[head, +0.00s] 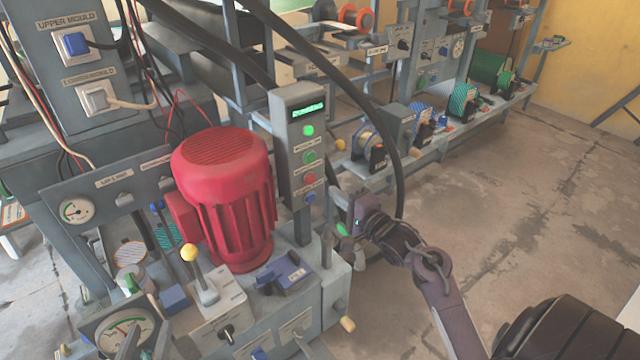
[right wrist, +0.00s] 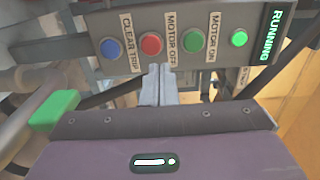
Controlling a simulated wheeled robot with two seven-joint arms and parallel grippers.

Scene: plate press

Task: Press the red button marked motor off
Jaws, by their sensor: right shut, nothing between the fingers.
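The red button (head: 309,179) sits on a grey upright control box (head: 290,150), between a green button above and a blue one below. In the right wrist view the red button (right wrist: 151,43) has the MOTOR OFF label (right wrist: 172,40) beside it, on the green button's side. My right gripper (right wrist: 158,72) is shut and empty, its fingertips pointing toward the panel just below the red button in that view. In the head view my right gripper (head: 348,236) is low and right of the box, apart from the red button. My left gripper is not in view.
The green MOTOR ON button (right wrist: 194,40) and blue CLEAR TRIP button (right wrist: 112,47) flank the red one. A lit green lamp (right wrist: 239,38) and a display reading RUNNING (right wrist: 270,35) are beyond. A red motor (head: 225,195) stands left of the box; a black hose (head: 385,130) arches beside it.

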